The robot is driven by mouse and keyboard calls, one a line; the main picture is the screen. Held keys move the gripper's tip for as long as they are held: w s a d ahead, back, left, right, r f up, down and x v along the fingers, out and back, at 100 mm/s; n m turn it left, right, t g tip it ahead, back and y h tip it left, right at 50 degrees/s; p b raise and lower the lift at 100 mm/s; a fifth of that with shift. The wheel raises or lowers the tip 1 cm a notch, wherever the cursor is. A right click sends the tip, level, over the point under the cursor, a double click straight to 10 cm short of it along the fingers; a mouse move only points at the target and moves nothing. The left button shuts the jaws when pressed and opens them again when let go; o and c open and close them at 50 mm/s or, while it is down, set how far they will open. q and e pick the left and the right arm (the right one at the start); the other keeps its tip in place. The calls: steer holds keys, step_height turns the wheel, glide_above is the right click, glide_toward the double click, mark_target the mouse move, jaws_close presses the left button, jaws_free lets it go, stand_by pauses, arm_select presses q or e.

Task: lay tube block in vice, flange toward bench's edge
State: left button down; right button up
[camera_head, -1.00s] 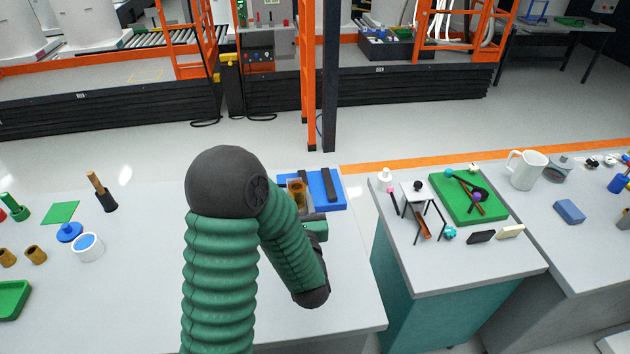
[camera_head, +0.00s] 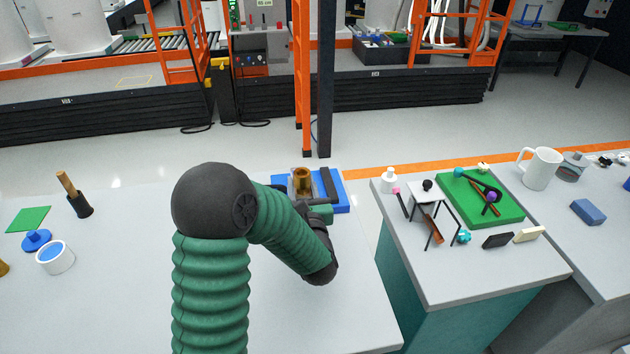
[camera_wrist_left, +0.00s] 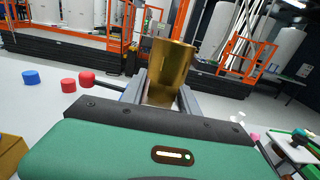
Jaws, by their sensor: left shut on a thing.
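The tube block (camera_head: 303,181) is a brass-coloured tube, seen at the near left part of the vice. In the left wrist view the tube (camera_wrist_left: 170,65) stands up between the two grey fingers of my left gripper (camera_wrist_left: 164,90), which is shut on it. Its lower end is hidden by the gripper. I cannot tell which end bears the flange. The vice (camera_head: 341,204) has a blue base and a dark upright bar (camera_head: 327,185). My green arm hides part of the vice, so I cannot tell whether the tube touches it. My right gripper is not in view.
A blue-filled white cup (camera_head: 55,259), a blue knobbed piece (camera_head: 37,240), a green square (camera_head: 28,219) and a wooden-handled tool (camera_head: 75,196) stand at the left. A gap separates this bench from the side table (camera_head: 455,276). The bench's middle left is clear.

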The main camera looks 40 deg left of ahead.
arm_select(q)
steer(key=w+a, duration=0.1)
steer(key=w, duration=0.4)
steer(key=w+a, duration=0.1)
steer(key=w, duration=0.2)
steer(key=shift+w+a+f, duration=0.1)
steer(key=shift+a+f, duration=0.15)
steer(key=shift+a, duration=0.05)
steer(key=f, duration=0.2)
steer(key=w+f, duration=0.1)
steer(key=f, duration=0.1)
steer(key=shift+a, duration=0.3)
steer(key=c, duration=0.9)
jaws_free()
steer(key=shift+s+d+r, duration=0.1)
steer(key=v, duration=1.2)
steer(key=shift+b, duration=0.35)
steer(key=shift+r, duration=0.1)
